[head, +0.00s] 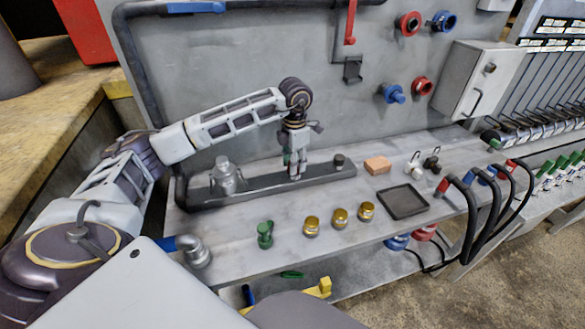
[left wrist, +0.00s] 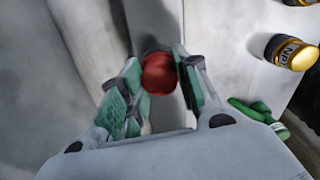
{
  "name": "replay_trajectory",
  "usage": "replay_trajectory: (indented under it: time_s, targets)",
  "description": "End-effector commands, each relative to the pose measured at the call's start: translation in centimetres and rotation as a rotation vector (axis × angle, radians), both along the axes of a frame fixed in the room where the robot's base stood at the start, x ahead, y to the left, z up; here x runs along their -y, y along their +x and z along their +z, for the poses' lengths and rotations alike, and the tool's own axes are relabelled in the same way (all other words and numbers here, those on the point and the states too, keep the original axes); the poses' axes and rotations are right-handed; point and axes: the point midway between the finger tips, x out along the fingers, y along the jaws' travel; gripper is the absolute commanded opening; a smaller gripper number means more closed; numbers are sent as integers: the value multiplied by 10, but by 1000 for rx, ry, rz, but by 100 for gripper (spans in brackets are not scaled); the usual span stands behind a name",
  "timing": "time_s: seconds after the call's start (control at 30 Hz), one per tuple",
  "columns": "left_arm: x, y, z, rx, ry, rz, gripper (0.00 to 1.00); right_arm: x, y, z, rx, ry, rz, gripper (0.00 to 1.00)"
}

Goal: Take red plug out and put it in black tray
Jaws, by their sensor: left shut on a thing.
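A round red plug (left wrist: 158,74) sits between the fingertips of my left gripper (left wrist: 155,90) in the left wrist view. The gripper is shut on it. In the head view, my left gripper (head: 294,168) points down over the long dark trough (head: 325,176) on the grey bench. The plug cannot be made out there, and whether it is clear of the trough cannot be told. The black tray (head: 403,201) lies flat and empty on the bench, right of the gripper. My right gripper is not in view.
A clear bottle (head: 226,175) stands at the trough's left end and a dark cap (head: 339,161) near its right. An orange block (head: 378,165) and black cables (head: 470,210) flank the tray.

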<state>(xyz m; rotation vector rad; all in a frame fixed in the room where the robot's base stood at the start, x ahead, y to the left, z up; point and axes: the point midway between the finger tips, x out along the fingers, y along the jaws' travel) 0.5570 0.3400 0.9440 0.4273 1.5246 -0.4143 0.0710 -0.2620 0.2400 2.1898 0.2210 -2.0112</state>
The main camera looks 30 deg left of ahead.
Motion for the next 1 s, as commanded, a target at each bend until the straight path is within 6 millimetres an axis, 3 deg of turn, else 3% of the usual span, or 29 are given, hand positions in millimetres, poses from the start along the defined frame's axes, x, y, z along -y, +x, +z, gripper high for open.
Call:
replay_trajectory:
  time_s: [0.03, 0.4, 0.43, 0.6, 1.0]
  targets:
    - [13, -4, -7, -13, -19, 3, 0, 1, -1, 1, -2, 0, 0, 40]
    - [13, -4, -7, -12, -20, 49, 0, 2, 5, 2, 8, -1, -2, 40]
    - [13, -4, -7, -12, -20, 48, 35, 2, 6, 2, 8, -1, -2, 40]
    - [12, -3, -6, -10, -18, 49, 57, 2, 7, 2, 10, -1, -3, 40]
    - [7, -1, -3, -6, -13, 57, 57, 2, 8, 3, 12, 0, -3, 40]
